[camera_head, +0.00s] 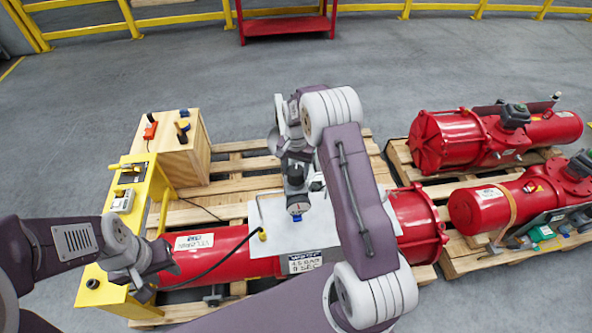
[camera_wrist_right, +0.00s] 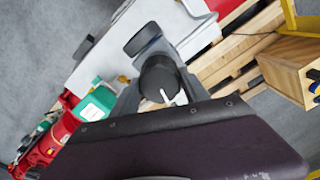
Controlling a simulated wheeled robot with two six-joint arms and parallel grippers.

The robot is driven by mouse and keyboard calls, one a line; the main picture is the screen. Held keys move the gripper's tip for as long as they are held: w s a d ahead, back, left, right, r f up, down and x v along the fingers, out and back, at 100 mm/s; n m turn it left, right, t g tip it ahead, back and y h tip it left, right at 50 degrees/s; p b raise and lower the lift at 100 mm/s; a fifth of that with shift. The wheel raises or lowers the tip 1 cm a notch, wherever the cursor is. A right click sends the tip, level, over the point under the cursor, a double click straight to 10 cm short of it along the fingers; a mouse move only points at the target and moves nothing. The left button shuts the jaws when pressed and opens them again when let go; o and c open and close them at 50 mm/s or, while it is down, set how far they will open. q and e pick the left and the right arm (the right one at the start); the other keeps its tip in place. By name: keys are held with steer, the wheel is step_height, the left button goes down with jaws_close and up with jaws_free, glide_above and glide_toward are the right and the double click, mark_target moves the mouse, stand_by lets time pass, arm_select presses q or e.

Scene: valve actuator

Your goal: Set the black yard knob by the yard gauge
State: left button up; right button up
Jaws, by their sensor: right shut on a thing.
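The black knob (camera_wrist_right: 160,78) with a white pointer shows in the right wrist view. My right gripper (camera_wrist_right: 150,72) is shut on it, with grey fingers around its sides. In the head view my right gripper (camera_head: 292,165) is over the white panel on the red actuator (camera_head: 215,250), and the knob is hard to make out there. A small round blue-faced part (camera_head: 297,208), possibly the gauge, is just below the gripper; its reading is too small to tell. My left gripper (camera_head: 142,284) is beside the actuator's left end; its jaws are unclear.
A yellow stand (camera_head: 150,205) with small controls is at the left, next to a wooden box (camera_head: 185,155). A white label plate (camera_head: 305,262) reads about 4.5 BAR, 9 SEC. More red actuators (camera_head: 465,135) lie on pallets at the right. A black cable crosses the actuator.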

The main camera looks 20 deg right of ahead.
mark_target(296, 169)
steer(key=shift+w+r, duration=0.1)
stand_by(0.3)
steer(key=o, duration=1.4)
steer(key=shift+c, duration=0.2)
step_height(296, 169, up, 8)
steer(key=shift+r+b, duration=0.1)
steer(key=shift+b, duration=0.95)
steer(key=shift+r, duration=0.4)
